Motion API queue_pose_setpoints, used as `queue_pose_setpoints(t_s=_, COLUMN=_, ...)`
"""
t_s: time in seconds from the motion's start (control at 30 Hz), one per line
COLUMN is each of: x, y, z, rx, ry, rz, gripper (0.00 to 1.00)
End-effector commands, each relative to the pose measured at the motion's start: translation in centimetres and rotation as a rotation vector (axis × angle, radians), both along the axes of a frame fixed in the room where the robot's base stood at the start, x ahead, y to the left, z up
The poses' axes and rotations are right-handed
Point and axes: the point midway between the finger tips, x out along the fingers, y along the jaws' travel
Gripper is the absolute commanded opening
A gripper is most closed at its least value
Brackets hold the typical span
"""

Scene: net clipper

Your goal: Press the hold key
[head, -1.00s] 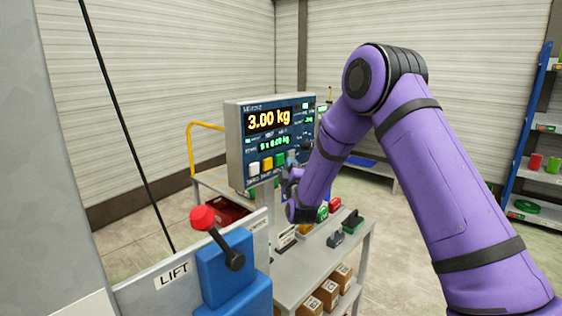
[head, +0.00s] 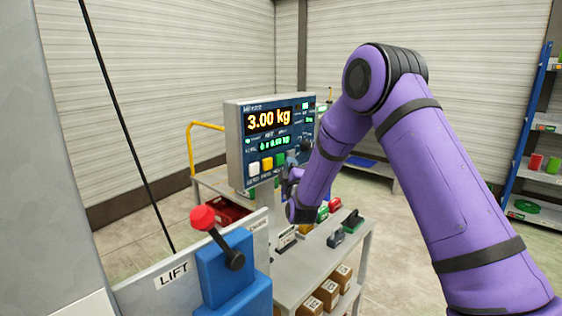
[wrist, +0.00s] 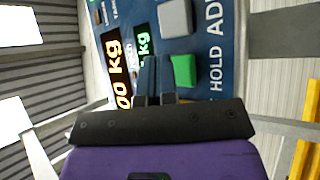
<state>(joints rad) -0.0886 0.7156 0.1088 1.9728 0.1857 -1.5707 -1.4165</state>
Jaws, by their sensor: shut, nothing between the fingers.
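The hold key is the green key (wrist: 184,70) beside the HOLD label in the wrist view. In the head view, the green key (head: 280,158) sits in the key row at the bottom of the scale panel (head: 236,150). My gripper (wrist: 155,62) is shut and empty. In the wrist view its fingertips are just left of the green key, in front of the panel. I cannot tell whether they touch it. In the head view my gripper (head: 289,172) is small and partly hidden by my purple arm, close to the panel's lower right.
A grey key (wrist: 175,18) lies beside the green one. White (head: 254,168) and yellow (head: 267,164) keys are left of it. The panel reads 3.00 kg. A blue lift lever box (head: 225,270) with a red knob (head: 203,217) stands in front.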

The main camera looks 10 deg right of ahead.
Motion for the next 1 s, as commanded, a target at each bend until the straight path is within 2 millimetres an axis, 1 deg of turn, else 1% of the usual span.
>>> queue_pose_setpoints(t_s=0.67, x=0.03, y=0.04, z=-0.01, rx=0.000, ry=0.000, rz=0.000, gripper=0.00)
queue_pose_setpoints(t_s=1.0, x=0.69, y=0.56, z=0.02, rx=0.001, ry=0.000, rz=0.000, gripper=0.00)
